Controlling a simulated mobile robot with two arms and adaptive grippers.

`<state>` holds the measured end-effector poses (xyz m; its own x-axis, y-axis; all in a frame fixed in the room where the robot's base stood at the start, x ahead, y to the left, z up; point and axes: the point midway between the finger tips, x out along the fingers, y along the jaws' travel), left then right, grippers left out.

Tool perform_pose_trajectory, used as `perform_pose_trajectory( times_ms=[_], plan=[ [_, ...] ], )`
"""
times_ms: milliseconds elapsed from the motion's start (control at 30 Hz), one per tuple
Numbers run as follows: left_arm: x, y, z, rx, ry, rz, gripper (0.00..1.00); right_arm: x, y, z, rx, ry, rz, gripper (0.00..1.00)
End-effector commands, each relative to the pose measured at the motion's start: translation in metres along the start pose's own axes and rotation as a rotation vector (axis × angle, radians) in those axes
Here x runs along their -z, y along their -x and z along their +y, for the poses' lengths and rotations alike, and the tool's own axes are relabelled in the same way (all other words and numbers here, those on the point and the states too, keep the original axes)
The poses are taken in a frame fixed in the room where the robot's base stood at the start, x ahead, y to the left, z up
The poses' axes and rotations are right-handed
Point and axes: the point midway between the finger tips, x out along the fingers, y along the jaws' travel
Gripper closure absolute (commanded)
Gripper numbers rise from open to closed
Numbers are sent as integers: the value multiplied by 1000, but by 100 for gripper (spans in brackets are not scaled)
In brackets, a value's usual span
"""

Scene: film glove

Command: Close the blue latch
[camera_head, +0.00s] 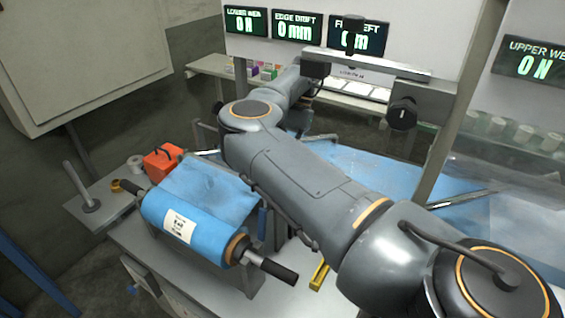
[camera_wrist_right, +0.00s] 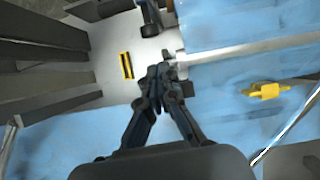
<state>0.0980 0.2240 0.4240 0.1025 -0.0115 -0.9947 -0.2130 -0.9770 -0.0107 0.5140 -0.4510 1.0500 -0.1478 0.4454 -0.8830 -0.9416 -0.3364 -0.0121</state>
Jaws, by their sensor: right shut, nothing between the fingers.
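I cannot make out a blue latch for certain in either view. A small dark blue upright part (camera_head: 262,218) stands beside the right end of the blue film roll (camera_head: 195,222); I cannot tell if it is the latch. In the right wrist view my right gripper (camera_wrist_right: 166,76) is shut and empty, with its fingertips near the edge of blue film (camera_wrist_right: 215,90) and a pale metal bar (camera_wrist_right: 245,52). In the head view my right arm crosses the middle and I cannot make out its gripper. My left gripper is not in view.
A yellow slotted part (camera_wrist_right: 127,65) lies on a pale surface left of the gripper, and a yellow handle-shaped part (camera_wrist_right: 265,90) lies on the film to the right. An orange box (camera_head: 163,161) stands behind the roll. A metal frame post (camera_head: 455,115) rises at the right.

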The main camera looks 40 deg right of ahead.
Motion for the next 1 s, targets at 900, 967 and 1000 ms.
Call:
perform_pose_trajectory(
  times_ms=[900, 967, 1000],
  plan=[
    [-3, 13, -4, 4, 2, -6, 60, 0, -84, 0, 1, 0, 0, 100],
    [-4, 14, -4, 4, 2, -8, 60, 0, -83, 1, 0, -1, 3, 100],
    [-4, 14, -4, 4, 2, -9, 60, 1, -82, 1, 0, -1, 9, 100]
  ],
)
